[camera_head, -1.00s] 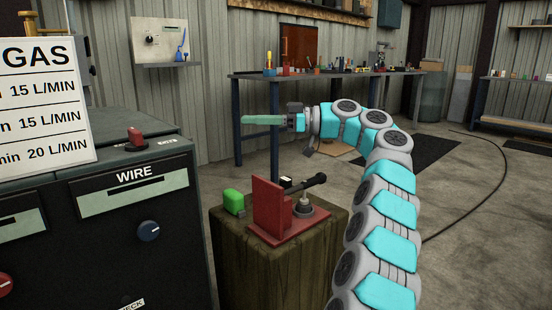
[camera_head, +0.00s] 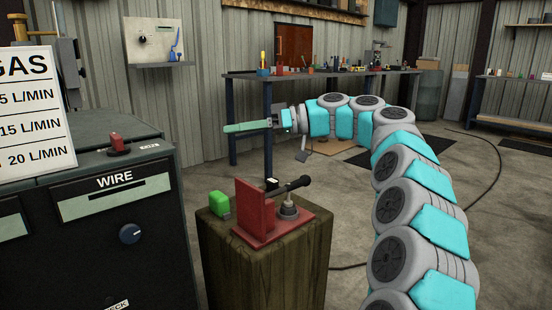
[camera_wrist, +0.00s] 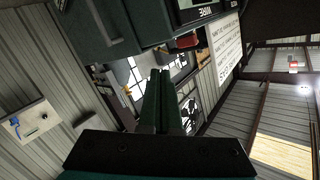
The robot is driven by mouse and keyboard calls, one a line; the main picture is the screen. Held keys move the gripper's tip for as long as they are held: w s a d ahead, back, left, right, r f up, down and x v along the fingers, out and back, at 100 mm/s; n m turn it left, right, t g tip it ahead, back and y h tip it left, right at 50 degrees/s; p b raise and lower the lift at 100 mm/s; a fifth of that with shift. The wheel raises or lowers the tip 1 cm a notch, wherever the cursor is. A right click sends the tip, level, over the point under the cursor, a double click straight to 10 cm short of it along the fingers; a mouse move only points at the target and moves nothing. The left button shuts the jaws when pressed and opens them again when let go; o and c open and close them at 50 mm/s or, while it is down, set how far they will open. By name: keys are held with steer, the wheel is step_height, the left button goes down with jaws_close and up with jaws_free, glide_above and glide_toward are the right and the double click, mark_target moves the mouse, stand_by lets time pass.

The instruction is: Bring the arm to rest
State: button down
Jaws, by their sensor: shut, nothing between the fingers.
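My gripper (camera_head: 247,127) is shut and empty. Its green fingers lie together and point left in the head view, above and behind the wooden block. In the wrist view the closed fingers (camera_wrist: 162,100) point up the picture toward a window and a fan. My cyan and grey arm rises from the lower right, bends over at the top and reaches left. The gripper appears to touch nothing.
A wooden block (camera_head: 262,262) carries a red fixture (camera_head: 258,215) with a black-handled lever and a green box (camera_head: 219,204). A dark WIRE cabinet (camera_head: 95,240) stands left. A cluttered workbench (camera_head: 345,75) stands behind. Open floor lies right.

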steer(key=s+f+m+h+p, duration=0.1)
steer(key=s+f+m+h, duration=0.1)
steer(key=s+f, duration=0.35)
steer(key=s+d+f+m+g+h+p, duration=0.1)
steer(key=s+f+m+h, duration=0.15)
steer(key=s, duration=0.55)
steer(key=s+f+m+h+p, duration=0.1)
steer(key=s+f+h, duration=0.15)
steer(key=s, duration=0.35)
steer(key=s+d+f+m+h+p, duration=0.1)
steer(key=s+d+f+m+h, duration=0.3)
steer(key=s+d+f, duration=0.5)
steer(key=s+d+f+m+h+p, duration=0.1)
steer(key=s+d+f+m+h, duration=0.2)
steer(key=s+d+f, duration=0.6)
steer(key=s+d+h, duration=0.2)
steer(key=s+d, duration=0.2)
steer(key=s, duration=0.2)
steer(key=shift+d+m+g+p, duration=0.3)
steer(key=shift+d+m+p, duration=0.05)
